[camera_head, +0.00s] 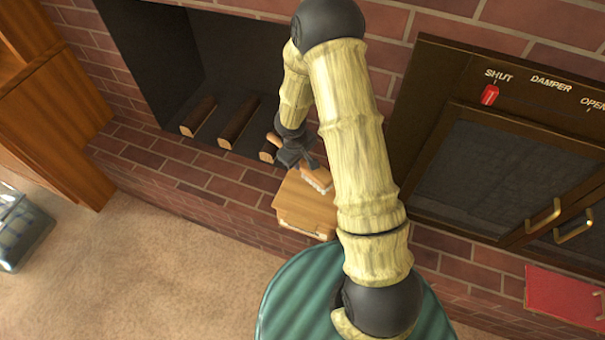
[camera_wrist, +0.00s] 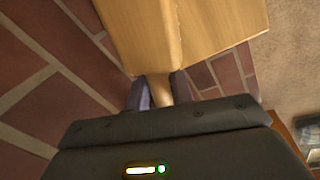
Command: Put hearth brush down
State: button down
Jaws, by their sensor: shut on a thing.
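The hearth brush (camera_head: 317,178), with an orange-brown wooden back and pale bristles, is in my gripper (camera_head: 303,158). My dark fingers are shut on its handle, which also shows between them in the wrist view (camera_wrist: 160,90). The brush head points down and right, bristles low, at the top of a wooden block or box (camera_head: 303,207) on the brick hearth. I cannot tell whether the bristles touch it. In the wrist view, wood fills the area beyond my fingertips, and the bristles are hidden.
Several logs (camera_head: 240,121) lie in the dark fireplace opening behind. A brick ledge (camera_head: 190,165) runs left of the box, clear. A damper panel with a red slider (camera_head: 489,95) and glass doors stands right. A teal ribbed round thing (camera_head: 300,290) is in front; a red book-like thing (camera_head: 562,300) lies right.

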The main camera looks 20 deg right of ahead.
jog(key=shift+f, duration=0.4)
jog(key=shift+f+b, duration=0.85)
jog(key=shift+f, duration=1)
jog(key=shift+f, duration=0.2)
jog(key=c, duration=1.2)
grip_release()
jog(key=shift+r, duration=0.1)
notch_tip(320, 180, up, 12)
jog(key=s+a+p, duration=0.1)
jog(key=p, duration=0.3)
jog(key=shift+s+a+p, duration=0.3)
jog(key=shift+s+a, duration=0.05)
jog(key=shift+a, duration=0.05)
